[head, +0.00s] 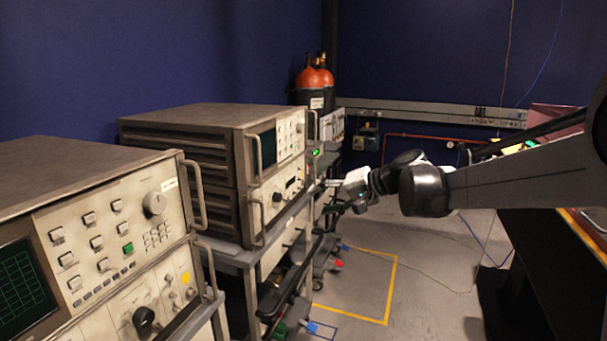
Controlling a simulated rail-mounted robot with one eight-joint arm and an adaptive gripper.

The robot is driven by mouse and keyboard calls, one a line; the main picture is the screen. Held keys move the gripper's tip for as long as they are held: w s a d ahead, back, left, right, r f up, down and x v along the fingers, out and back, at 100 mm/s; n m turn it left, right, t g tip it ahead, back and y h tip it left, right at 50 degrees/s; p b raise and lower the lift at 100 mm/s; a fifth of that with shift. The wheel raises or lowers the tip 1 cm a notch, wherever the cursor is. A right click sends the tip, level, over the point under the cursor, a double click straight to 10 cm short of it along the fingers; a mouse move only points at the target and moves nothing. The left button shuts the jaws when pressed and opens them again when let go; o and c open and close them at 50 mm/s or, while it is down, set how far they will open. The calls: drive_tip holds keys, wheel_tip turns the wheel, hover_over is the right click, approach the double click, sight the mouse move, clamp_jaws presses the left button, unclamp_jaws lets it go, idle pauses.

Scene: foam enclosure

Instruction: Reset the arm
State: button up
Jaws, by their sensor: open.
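My arm reaches in from the right edge of the head view. My gripper (345,193) is near the middle of the view, pointing left toward the instrument rack. It is open, and I see nothing between its fingers. Its fingertips look small and dark, close in the picture to the right side of the stacked instruments (222,170). I cannot tell the exact gap between them.
A large instrument with a green screen (120,240) stands at the front left. Gas cylinders (314,80) stand in the back corner. A dark bench (545,275) is at the right. The grey floor (430,270) between, with yellow tape, is mostly clear.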

drive_tip(key=s+d+f+n+h+p, duration=0.1)
drive_tip(key=s+d+h+p, duration=0.2)
drive_tip(key=s, duration=1.5)
drive_tip(key=s+d+f+n+t+h+p, duration=0.1)
drive_tip(key=s+d+h+p, duration=0.2)
drive_tip(key=s+d+h, duration=0.4)
drive_tip(key=s+d, duration=0.5)
drive_tip(key=s, duration=0.6)
drive_tip(key=shift+s+f+h, duration=0.4)
